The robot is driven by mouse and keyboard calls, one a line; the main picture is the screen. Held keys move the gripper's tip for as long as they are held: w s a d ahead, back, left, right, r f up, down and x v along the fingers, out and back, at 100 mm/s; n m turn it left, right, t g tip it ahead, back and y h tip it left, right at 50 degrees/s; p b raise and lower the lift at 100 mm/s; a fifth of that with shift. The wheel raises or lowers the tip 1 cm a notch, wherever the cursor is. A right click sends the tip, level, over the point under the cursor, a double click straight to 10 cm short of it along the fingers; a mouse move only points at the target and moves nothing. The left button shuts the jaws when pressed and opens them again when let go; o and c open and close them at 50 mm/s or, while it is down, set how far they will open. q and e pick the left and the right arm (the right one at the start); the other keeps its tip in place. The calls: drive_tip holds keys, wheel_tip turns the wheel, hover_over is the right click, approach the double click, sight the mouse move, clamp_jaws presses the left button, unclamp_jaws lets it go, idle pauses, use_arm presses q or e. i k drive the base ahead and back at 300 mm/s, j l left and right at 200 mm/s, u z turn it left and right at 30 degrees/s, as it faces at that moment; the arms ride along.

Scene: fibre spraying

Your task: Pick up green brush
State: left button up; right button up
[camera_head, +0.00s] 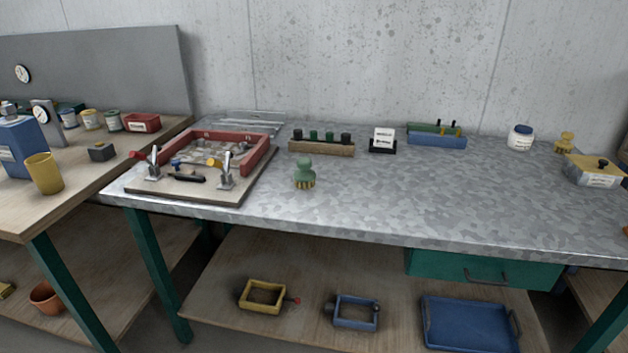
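The green brush (304,170) stands upright on the grey metal workbench (370,205), left of its middle. It has a rounded green handle on top and yellowish bristles pointing down onto the bench. It stands just right of the board with the red frame and in front of the wooden rack. Nothing covers it. Neither of my grippers shows in the head view.
A board with a red frame (265,155) and metal clamps lies left of the brush. A wooden rack (321,148) with dark-capped pieces stands behind it. A yellow brush (565,142) and a lidded box (594,170) are far right. The bench front is clear.

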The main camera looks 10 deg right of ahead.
sight(304, 178)
drive_tip(key=j+z, duration=0.1)
drive_tip(key=z, duration=0.95)
drive_tip(key=j+z, duration=0.3)
drive_tip(key=z, duration=0.15)
drive_tip(key=j+z, duration=0.65)
drive_tip(key=j, duration=0.15)
drive_tip(key=k+j+z, duration=0.25)
drive_tip(key=i+j, duration=0.05)
drive_tip(key=i, duration=0.05)
